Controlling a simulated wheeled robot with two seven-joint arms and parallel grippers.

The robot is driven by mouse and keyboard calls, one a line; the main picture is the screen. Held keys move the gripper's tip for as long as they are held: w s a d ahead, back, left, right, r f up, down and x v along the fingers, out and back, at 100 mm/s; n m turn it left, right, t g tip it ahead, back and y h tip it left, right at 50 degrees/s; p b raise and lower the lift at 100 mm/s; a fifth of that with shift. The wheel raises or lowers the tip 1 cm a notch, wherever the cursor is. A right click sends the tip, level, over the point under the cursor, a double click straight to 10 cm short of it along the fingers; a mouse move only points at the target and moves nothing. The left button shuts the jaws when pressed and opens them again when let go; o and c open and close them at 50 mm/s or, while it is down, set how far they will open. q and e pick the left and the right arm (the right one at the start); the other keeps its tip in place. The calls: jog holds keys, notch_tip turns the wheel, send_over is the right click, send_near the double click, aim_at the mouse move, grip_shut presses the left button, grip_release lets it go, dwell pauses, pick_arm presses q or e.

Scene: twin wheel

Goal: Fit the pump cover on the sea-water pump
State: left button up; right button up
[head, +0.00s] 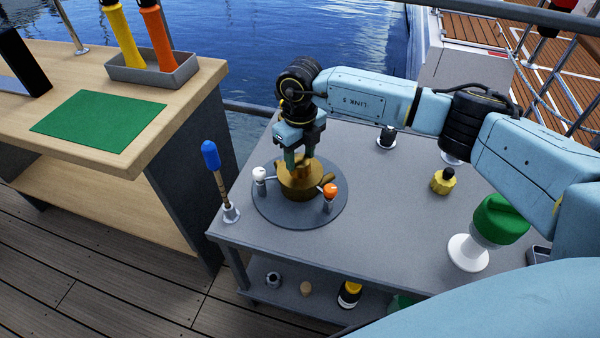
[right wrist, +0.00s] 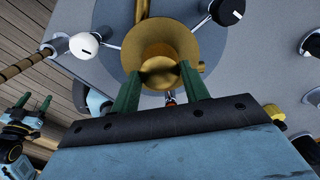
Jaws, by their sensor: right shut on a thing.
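The brass sea-water pump (head: 300,190) stands on a round dark plate (head: 270,207) on the grey table. A white-knobbed clamp (head: 260,174) is at its left and an orange-knobbed clamp (head: 329,192) at its right front. My right gripper (head: 300,160) is directly above the pump, pointing down. In the right wrist view its green fingers are shut on the boss of the round brass pump cover (right wrist: 160,40). The cover is over the pump; I cannot tell whether it touches the seat. My left gripper (right wrist: 35,103) shows only in the right wrist view, apart from the pump, fingers spread and empty.
A blue-handled tool (head: 212,160) stands at the table's left corner. A black-topped part (head: 386,137), a yellow part (head: 443,181) and a green-topped white part (head: 500,220) stand to the right. A wooden bench (head: 195,85) is at left.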

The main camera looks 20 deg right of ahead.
dwell(0.4)
jog(key=shift+f, duration=0.1)
jog(key=shift+f+b, duration=0.4)
jog(key=shift+f, duration=0.1)
dwell(0.3)
jog(key=o, duration=1.8)
jog(key=shift+o, duration=0.2)
